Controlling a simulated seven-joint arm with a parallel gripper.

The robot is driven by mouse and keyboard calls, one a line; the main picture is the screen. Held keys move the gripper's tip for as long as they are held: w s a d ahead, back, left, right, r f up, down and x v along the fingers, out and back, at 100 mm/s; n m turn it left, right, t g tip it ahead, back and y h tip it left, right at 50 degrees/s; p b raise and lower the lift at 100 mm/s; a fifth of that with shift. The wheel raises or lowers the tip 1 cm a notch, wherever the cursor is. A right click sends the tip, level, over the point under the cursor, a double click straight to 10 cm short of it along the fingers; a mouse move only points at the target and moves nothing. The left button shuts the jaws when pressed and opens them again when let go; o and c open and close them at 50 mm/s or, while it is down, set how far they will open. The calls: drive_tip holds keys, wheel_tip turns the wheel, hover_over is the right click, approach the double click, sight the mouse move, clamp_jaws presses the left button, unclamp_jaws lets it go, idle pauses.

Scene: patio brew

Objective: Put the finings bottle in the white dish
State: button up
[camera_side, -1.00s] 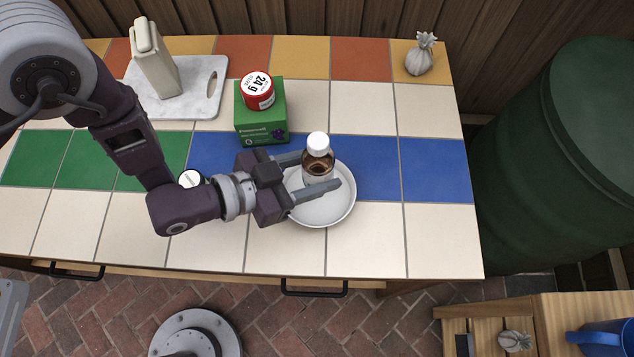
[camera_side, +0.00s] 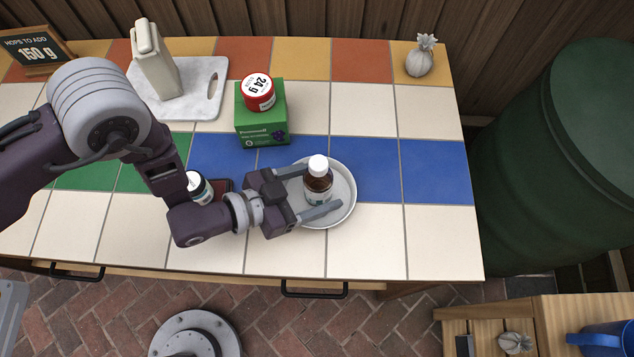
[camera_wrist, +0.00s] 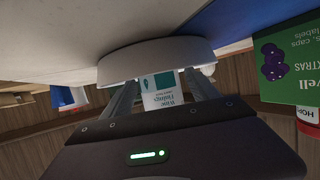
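The finings bottle (camera_side: 319,185), brown with a white cap and pale label, stands upright in the white dish (camera_side: 345,211) on the tiled counter. My gripper (camera_side: 322,190) reaches in low from the left, with one finger on the far side of the bottle and one on the near side. The fingers are apart, with a gap to the bottle. In the wrist view the bottle's label (camera_wrist: 162,92) shows between my spread fingers, in front of the dish rim (camera_wrist: 150,62). The bottle's upper part is out of sight there.
A green box (camera_side: 262,128) with a red-and-white tub (camera_side: 258,93) on top stands behind the dish. A white-lidded jar (camera_side: 198,186) is close behind my wrist. Counter right of the dish is clear.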

drive_tip(key=shift+r, duration=0.15)
drive_tip(key=v, duration=1.2)
